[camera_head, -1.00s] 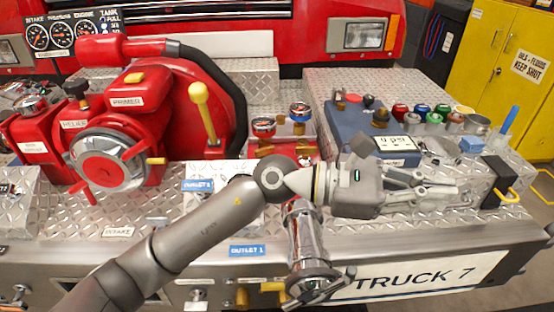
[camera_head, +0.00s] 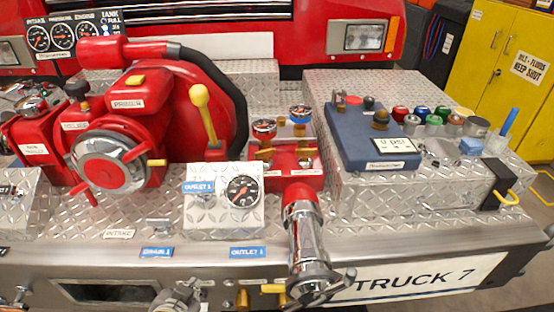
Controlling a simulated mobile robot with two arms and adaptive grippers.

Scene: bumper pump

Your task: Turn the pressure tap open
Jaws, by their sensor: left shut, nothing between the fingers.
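A red block (camera_head: 290,178) carries two small taps with yellow levers, a left one (camera_head: 264,153) and a right one (camera_head: 306,152). Above them sit a red-rimmed fitting (camera_head: 264,129) and a blue-rimmed fitting (camera_head: 300,114). The small labels on the block are too small to read, so I cannot tell which is the pressure tap. My right gripper is not in view.
A chrome outlet pipe with a red top (camera_head: 305,245) stands in front of the block. An outlet gauge box (camera_head: 225,224) is at its left. The red pump (camera_head: 175,105) with a yellow-knobbed lever (camera_head: 204,110) stands further left. A blue tester (camera_head: 375,140) reading 0 psi is at right.

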